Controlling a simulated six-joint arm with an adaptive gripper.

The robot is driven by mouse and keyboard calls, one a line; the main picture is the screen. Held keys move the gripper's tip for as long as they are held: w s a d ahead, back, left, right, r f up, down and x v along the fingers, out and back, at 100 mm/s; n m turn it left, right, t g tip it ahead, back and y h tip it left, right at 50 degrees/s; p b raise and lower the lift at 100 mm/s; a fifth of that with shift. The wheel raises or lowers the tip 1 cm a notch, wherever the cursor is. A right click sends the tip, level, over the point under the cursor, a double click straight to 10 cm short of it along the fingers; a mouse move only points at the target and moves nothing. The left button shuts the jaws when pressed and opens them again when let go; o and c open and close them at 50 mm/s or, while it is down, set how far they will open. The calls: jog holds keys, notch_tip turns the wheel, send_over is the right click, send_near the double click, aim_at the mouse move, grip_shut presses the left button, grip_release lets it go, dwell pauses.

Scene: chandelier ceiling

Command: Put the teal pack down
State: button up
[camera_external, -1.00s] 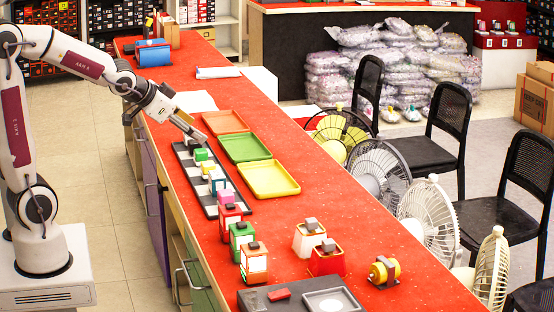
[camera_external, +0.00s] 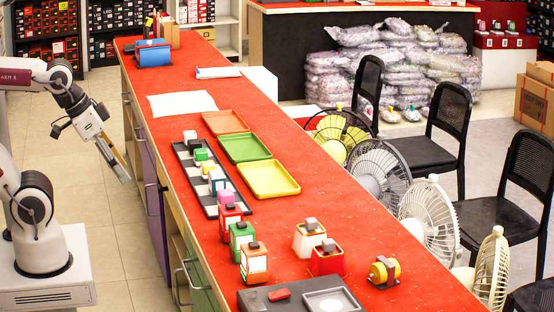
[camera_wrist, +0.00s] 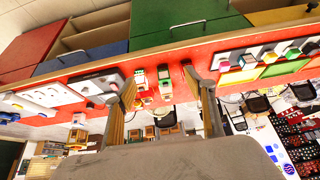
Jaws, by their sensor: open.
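Several small packs stand on a black and white checkered tray (camera_external: 181,153) on the red counter. My gripper (camera_external: 124,178) hangs off the left side of the counter, pointing down, apart from the packs. In the wrist view my gripper (camera_wrist: 163,95) has its two fingers apart with nothing held between them.
Orange (camera_external: 225,121), green (camera_external: 244,147) and yellow (camera_external: 268,179) trays lie right of the checkered tray. Lantern-like boxes (camera_external: 254,263) stand nearer the front. Paper (camera_external: 182,104) and a blue item (camera_external: 153,53) lie farther back. Fans (camera_external: 380,172) line the right side.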

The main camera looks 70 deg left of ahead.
jog(key=shift+s+d+f, duration=0.1)
jog(key=shift+s+d, duration=0.2)
jog(key=shift+s, duration=0.15)
jog(key=shift+o, duration=0.5)
jog(key=w+a+n+t+y, duration=0.1)
jog(key=w+a+t+y, duration=0.35)
jog(key=w+a, duration=2.25)
jog(key=w+a+f+t, duration=0.1)
jog(key=a+f, duration=0.6)
jog(key=a, duration=0.3)
jog(key=s+a+f+t+h, duration=0.1)
jog(key=s+a+f+h, duration=0.1)
jog(key=f, duration=0.3)
jog(key=s+a+f+m+t+h, duration=0.1)
jog(key=s+a+f+h, duration=0.1)
jog(key=f, duration=0.4)
jog(key=shift+h, duration=0.35)
jog(key=shift+w+a+f, duration=0.1)
